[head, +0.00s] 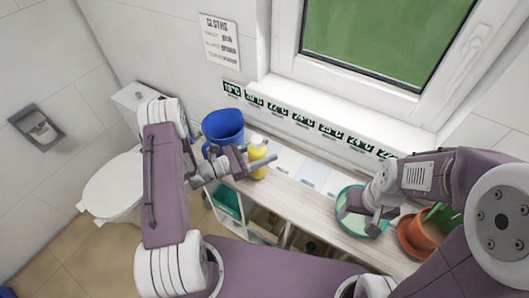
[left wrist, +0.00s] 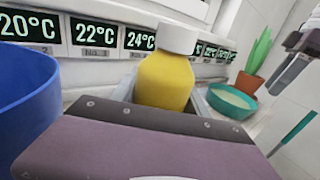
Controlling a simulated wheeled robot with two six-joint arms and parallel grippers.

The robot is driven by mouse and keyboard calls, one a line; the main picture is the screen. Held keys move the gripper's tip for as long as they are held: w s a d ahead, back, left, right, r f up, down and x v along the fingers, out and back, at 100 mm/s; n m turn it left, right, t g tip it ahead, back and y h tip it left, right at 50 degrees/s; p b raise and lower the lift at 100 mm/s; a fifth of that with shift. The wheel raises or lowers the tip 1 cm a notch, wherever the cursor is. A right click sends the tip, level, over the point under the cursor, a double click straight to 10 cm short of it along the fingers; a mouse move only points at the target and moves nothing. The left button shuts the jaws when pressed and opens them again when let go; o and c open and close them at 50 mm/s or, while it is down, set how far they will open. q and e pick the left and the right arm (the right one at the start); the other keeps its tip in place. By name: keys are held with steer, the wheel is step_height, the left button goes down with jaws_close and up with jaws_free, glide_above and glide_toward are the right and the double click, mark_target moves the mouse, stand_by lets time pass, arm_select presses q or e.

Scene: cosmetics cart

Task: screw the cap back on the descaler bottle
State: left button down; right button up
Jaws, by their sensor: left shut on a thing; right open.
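The descaler bottle (head: 257,160) is yellow and stands upright at the back of the shelf top, beside the blue bucket. It also shows in the left wrist view (left wrist: 165,82). A white cap (left wrist: 178,38) sits on top of its neck; it also shows in the head view (head: 256,140). I cannot tell how tightly it sits. My left gripper (head: 258,165) is shut on the bottle's body, with a finger on either side. My right gripper (head: 362,210) is open and empty, away to the right, above the teal bowl.
The blue bucket (head: 223,130) stands close to the left of the bottle. To the right are the teal bowl (head: 343,215) and a terracotta pot (head: 415,238) with a green plant. Temperature labels (head: 277,110) line the wall behind. The wooden shelf top (head: 300,205) has free room between bottle and bowl.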

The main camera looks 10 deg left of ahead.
arm_select(q)
steer(key=shift+f, duration=0.55)
steer(key=shift+f, duration=0.25)
steer(key=c, duration=0.6)
jaws_free()
steer(key=shift+o, duration=0.2)
steer(key=shift+r, duration=0.1)
